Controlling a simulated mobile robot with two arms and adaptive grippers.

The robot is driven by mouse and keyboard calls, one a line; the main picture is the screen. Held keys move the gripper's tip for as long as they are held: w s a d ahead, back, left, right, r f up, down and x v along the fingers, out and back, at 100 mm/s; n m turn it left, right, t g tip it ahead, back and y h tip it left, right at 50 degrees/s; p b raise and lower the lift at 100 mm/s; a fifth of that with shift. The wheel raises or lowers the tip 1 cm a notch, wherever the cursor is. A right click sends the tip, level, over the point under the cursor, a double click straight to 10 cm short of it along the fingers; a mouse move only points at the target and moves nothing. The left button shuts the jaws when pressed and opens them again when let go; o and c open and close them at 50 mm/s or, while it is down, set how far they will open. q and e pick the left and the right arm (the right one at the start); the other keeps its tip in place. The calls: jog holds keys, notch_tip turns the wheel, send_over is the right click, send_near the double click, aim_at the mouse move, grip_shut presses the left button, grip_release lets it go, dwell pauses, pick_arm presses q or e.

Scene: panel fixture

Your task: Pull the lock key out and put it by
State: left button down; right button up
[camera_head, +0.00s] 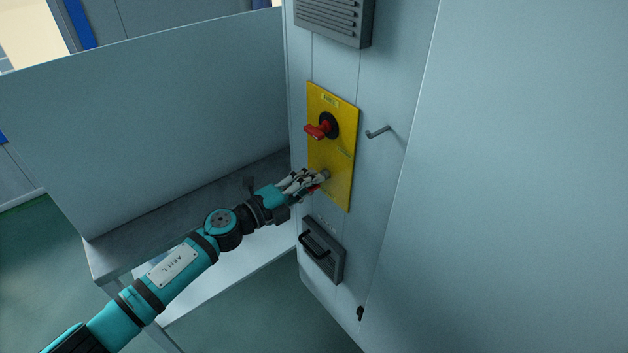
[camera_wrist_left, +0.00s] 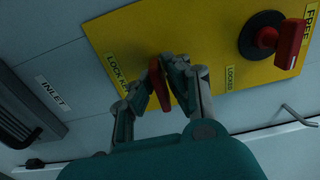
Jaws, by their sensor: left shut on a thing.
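The lock key is red and sits at the lower part of the yellow panel (camera_head: 342,188). In the left wrist view the key (camera_wrist_left: 159,84) is between my left gripper's fingers (camera_wrist_left: 160,86), under the LOCK KEY label. My left gripper (camera_head: 318,178) is shut on it, close against the panel; in the head view the fingers hide most of the key. I cannot tell how deep the key sits in its lock. A red rotary handle (camera_head: 320,129) on a black disc is above, and also shows in the left wrist view (camera_wrist_left: 290,42). My right gripper is not in view.
A hook (camera_head: 377,132) sticks out of the cabinet right of the panel. Below the panel is a dark box with a handle (camera_head: 322,250). A vent (camera_head: 335,18) is above. A grey shelf (camera_head: 180,214) with a clear top lies left of the cabinet.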

pick_arm(q)
jog(key=shift+a, duration=0.15)
dwell(0.7)
jog(key=shift+s+a, duration=0.25)
jog(key=shift+s+a+p, duration=0.35)
jog(key=shift+s+a, duration=0.1)
jog(key=shift+a, duration=0.15)
dwell(0.5)
jog(key=shift+p+v, duration=0.35)
jog(key=shift+v, duration=2.15)
